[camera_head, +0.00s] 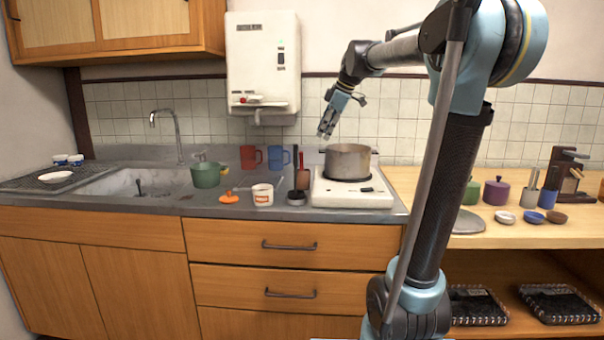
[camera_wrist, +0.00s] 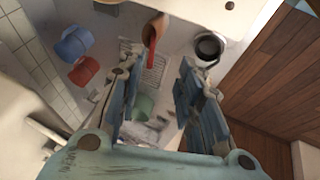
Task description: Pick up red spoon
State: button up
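The red spoon (camera_head: 301,160) stands upright with its handle up, in a small brown cup (camera_head: 302,180) on the counter, left of the stove. Its lower end is hidden in the cup. In the wrist view the red spoon (camera_wrist: 151,48) and brown cup (camera_wrist: 157,22) show at the upper middle, beyond the gap between my fingers. My gripper (camera_head: 325,130) is above the counter, higher than the spoon and to its right, in front of the tiled wall. In the wrist view my gripper (camera_wrist: 157,85) has its fingers apart with nothing between them.
A steel pot (camera_head: 348,162) sits on the white stove (camera_head: 350,197) right of the cup. A small black pot (camera_head: 296,199) stands in front of it. Red (camera_head: 250,157) and blue (camera_head: 278,157) mugs stand behind left. A green pot (camera_head: 206,175) and white cup (camera_head: 262,194) are further left.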

jog(key=w, duration=0.1)
send_near(302, 170)
jog(key=w+f, duration=0.1)
jog(key=shift+n, duration=0.4)
jog(key=shift+a+x, duration=0.25)
jog(key=shift+x, duration=1.15)
jog(key=shift+a+x, duration=0.2)
jog(key=shift+x, duration=1.2)
jog(key=shift+r, duration=0.15)
grip_shut()
